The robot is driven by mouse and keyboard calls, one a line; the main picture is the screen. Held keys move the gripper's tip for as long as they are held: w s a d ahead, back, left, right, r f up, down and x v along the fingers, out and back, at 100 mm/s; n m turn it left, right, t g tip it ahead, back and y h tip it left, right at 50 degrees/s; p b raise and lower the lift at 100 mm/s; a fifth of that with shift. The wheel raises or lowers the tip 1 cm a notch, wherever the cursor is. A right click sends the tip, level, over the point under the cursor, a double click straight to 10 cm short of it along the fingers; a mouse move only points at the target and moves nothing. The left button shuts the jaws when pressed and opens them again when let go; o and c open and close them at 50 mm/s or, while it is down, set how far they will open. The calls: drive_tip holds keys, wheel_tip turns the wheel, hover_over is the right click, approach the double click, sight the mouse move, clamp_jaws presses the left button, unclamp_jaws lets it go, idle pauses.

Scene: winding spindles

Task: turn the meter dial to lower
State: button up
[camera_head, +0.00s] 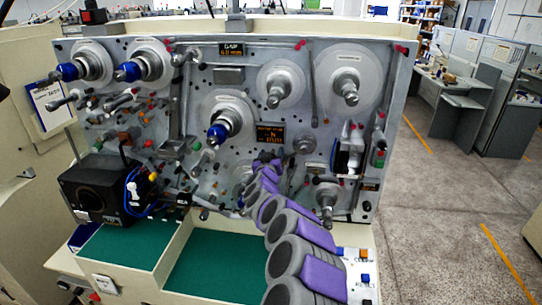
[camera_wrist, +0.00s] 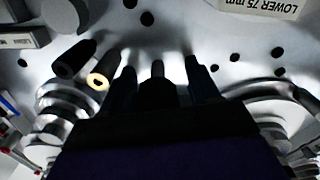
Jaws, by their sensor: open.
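My gripper (camera_wrist: 160,76) is open in the wrist view, with its two dark fingers apart and pointing at the grey panel (camera_wrist: 230,55). A short dark peg (camera_wrist: 157,69) shows between the fingers; I cannot tell if it is the meter dial or part of my gripper. In the head view, my purple and grey arm reaches up to the panel, and my gripper (camera_head: 268,160) is just below a small dark display (camera_head: 270,133) with orange text. The dial itself is not clear there, hidden by the arm's end.
A white label (camera_wrist: 262,8) reading "LOWER 75 mm" is at the top right of the wrist view. A dark cylinder with a pale end (camera_wrist: 98,80) stands left of the fingers. Spindles with round discs (camera_head: 347,80) project around the arm. A black box (camera_head: 98,190) sits lower left.

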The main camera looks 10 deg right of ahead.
drive_tip(key=shift+d, duration=0.1)
drive_tip(key=c, duration=1)
drive_tip(key=shift+c, duration=0.2)
